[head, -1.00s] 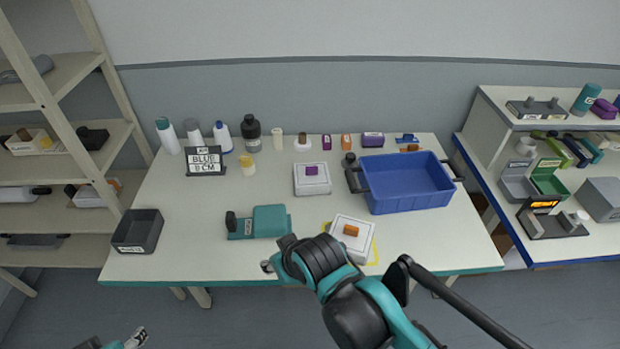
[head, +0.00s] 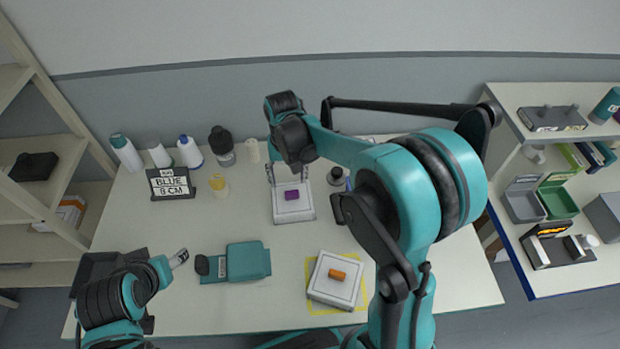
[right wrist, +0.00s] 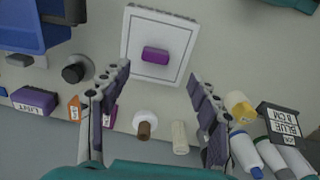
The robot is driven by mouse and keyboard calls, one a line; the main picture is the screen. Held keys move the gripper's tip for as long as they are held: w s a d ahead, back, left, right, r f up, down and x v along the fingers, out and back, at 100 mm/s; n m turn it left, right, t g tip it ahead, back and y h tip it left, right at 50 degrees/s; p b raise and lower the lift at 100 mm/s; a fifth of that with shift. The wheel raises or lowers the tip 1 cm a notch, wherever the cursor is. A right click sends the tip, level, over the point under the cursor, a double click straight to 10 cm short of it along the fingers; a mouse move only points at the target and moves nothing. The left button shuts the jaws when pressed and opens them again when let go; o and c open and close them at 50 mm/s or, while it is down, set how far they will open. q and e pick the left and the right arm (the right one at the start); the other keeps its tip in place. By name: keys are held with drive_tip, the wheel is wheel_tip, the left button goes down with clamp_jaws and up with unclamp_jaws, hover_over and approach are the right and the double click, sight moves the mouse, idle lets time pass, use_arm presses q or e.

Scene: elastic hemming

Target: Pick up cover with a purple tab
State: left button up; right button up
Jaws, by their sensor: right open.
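The cover with a purple tab is a whitish square (head: 294,213) with the purple tab (head: 291,195) on top, lying on the table. My right gripper (head: 288,172) is above it, open and empty, pointing down. In the right wrist view the cover (right wrist: 135,52) lies flat beyond the two spread fingertips (right wrist: 158,78), with the tab near the middle. I see no contact between the fingers and the cover. My left gripper (head: 180,258) is low at the left, beside the teal device; its jaw state is unclear.
A similar cover with an orange tab (head: 323,292) sits on a yellow-outlined square at the front. A teal device (head: 248,262) stands left of it. Bottles and a "BLUE 8 CM" sign (head: 171,184) line the back left. My right arm hides the blue bin (right wrist: 33,28) in the head view.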

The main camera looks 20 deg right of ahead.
sight(292, 192)
drive_tip(key=shift+w+d+f, duration=0.25)
drive_tip(key=shift+w, duration=0.1)
drive_tip(key=shift+f, duration=0.35)
drive_tip(key=f+b, duration=0.1)
drive_tip(key=f, duration=0.3)
drive_tip(key=f+b, duration=0.1)
drive_tip(key=f, duration=0.2)
drive_tip(key=shift+s+d+b, duration=0.1)
drive_tip(key=shift+s+b, duration=0.2)
use_arm(q)
drive_tip(key=shift+w+d+f, duration=0.1)
drive_tip(key=shift+d+f, duration=0.05)
drive_tip(key=shift+f, duration=0.45)
drive_tip(key=shift+w+d+f, duration=0.1)
drive_tip(key=shift+f, duration=0.45)
use_arm(e)
drive_tip(key=c, duration=1.3)
